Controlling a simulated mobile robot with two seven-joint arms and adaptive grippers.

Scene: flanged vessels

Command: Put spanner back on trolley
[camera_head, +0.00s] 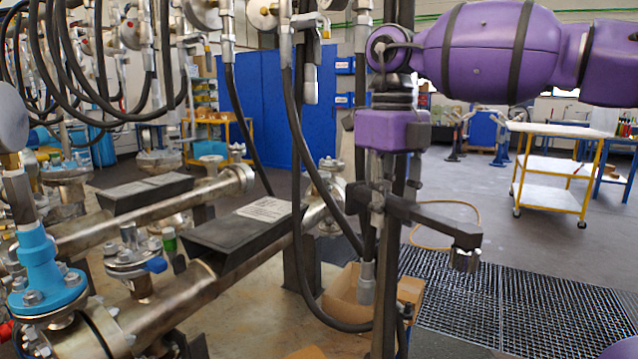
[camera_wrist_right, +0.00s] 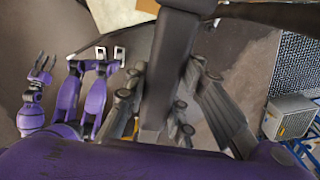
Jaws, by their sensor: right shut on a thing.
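The spanner (camera_head: 430,216) is a dark grey bar with a block-like end at the right. My right gripper (camera_head: 378,205) points down and is shut on it, holding it in the air in front of a dark upright post. In the right wrist view the dark bar of the spanner (camera_wrist_right: 168,75) runs between the finger linkages of the right gripper (camera_wrist_right: 160,110). The trolley (camera_head: 556,165), with a yellow frame and white shelves, stands at the back right, well apart from the spanner. My left gripper (camera_wrist_right: 43,66) shows small at the left of the right wrist view, its fingers apart.
Flanged metal pipes (camera_head: 180,310) and a blue flanged fitting (camera_head: 45,275) fill the left. Black hoses hang near the gripper. A cardboard box (camera_head: 345,295) lies below. A floor grating (camera_head: 520,310) is at the lower right. Open grey floor lies before the trolley.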

